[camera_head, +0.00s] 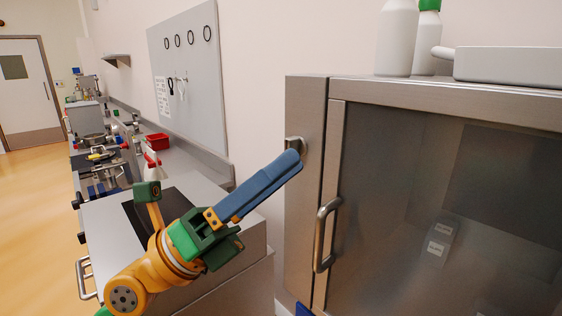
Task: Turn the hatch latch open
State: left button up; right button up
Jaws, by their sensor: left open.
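The tall steel cabinet (306,200) stands at the right with a dark see-through front. A small metal fitting (296,142), which looks like the hatch latch, sits on its left post. My left gripper (292,162) comes in from the lower left with a green body and long blue fingers. Its fingertips overlap the lower part of the fitting in the head view and hide some of it. Whether they touch it, I cannot tell. The fingers show nearly edge-on, open, with nothing seen held. The latch's turn angle is unclear.
A steel bar handle (325,236) stands upright below and right of the fingertips. White bottles (397,38) and a pale tray (508,65) stand on the cabinet. Open floor (30,210) lies far left.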

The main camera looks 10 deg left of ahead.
pick_arm(q)
jog(key=w+f+m+g+y, duration=0.1)
jog(key=w+m+g+y, duration=0.1)
jog(key=m+y, duration=0.15)
jog(key=t+y, duration=0.4)
jog(key=y, duration=0.4)
send_near(287, 148)
jog(key=x, duration=0.2)
jog(key=shift+w+d+r+n+y+p, duration=0.15)
jog(key=shift+w+d+n+p, duration=0.15)
jog(key=shift+w+p, duration=0.25)
jog(key=shift+w+d+r+n+y+p, duration=0.15)
jog(key=shift+w+d+n+p, duration=0.15)
jog(key=shift+p, duration=0.35)
jog(key=p+x, duration=0.2)
jog(key=x, duration=0.2)
jog(key=shift+w+d+f, duration=0.1)
jog(key=shift+w+d, duration=0.1)
jog(key=shift+w+d+f, duration=0.1)
jog(key=shift+w+f, duration=0.05)
grip_shut()
